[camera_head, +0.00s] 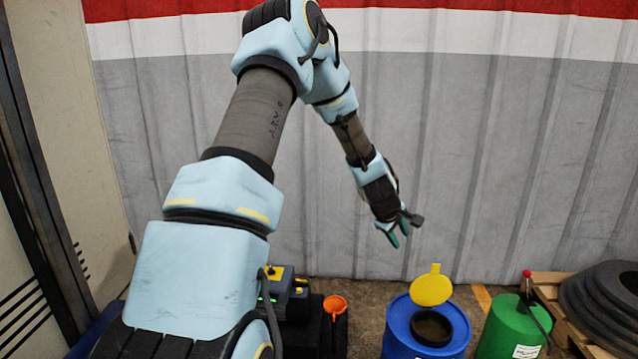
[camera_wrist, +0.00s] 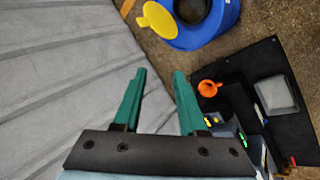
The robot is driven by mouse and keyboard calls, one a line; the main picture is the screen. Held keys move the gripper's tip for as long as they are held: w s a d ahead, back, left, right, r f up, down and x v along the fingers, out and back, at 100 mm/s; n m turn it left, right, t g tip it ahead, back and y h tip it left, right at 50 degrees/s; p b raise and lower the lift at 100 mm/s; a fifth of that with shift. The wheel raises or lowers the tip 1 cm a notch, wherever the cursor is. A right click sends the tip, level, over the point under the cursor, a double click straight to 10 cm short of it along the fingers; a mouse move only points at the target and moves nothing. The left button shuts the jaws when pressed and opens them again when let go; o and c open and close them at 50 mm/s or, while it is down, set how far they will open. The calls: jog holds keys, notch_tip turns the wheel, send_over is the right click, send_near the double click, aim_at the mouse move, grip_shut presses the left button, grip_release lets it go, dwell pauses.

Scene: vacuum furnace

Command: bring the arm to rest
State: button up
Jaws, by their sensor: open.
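My arm is raised and bent in the head view, with its forearm hanging down to the right. My gripper (camera_head: 399,238) hangs in the air in front of the grey wall, above and a little left of the blue drum. In the wrist view my gripper (camera_wrist: 157,88) shows two green fingers, spread apart with nothing between them. The gripper is open and empty and touches nothing that I can see.
A blue drum (camera_head: 398,326) with a raised yellow lid (camera_head: 431,289) stands below the gripper. A green drum (camera_head: 512,328) and a pallet (camera_head: 556,297) with dark rings (camera_head: 597,308) are at right. An orange funnel (camera_head: 335,304) lies on a black mat (camera_wrist: 297,130). Corrugated wall (camera_head: 480,150) stands behind.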

jog(key=s+a+r+m+g+y+p, duration=0.1)
jog(key=s+a+r+m, duration=0.3)
jog(key=s+a, duration=0.7)
jog(key=s+a+r+m+g+y+p, duration=0.2)
jog(key=s+a+r, duration=0.7)
jog(key=a, duration=0.9)
jog(key=s+m+y, duration=0.1)
jog(key=s+m, duration=0.1)
jog(key=s, duration=0.1)
jog(key=shift+a+m+y, duration=0.25)
jog(key=shift+m+y, duration=0.15)
